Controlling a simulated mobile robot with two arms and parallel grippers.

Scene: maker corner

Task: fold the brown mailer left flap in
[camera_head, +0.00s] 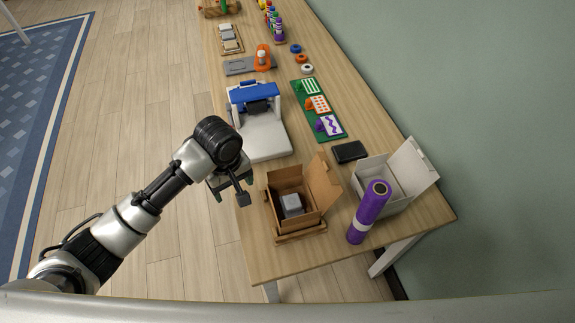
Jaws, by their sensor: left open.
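The brown mailer (286,183) stands open on the near part of the table. A grey block (291,204) sits inside it. One tall brown flap (323,182) stands up on its right side, and a brown strip (301,232) sticks out low at its front edge. I cannot clearly tell the left flap from the left wall. My left gripper (232,191) is open, with nothing seen between its fingers. It hangs just left of the mailer near the table's left edge, apart from the mailer. My right gripper is not in view.
A purple roll (369,212) stands right of the mailer, in front of an open white box (399,178). A black case (349,152) lies behind. A white and blue machine (262,137) stands farther back. Bare table (285,262) shows in front of the mailer.

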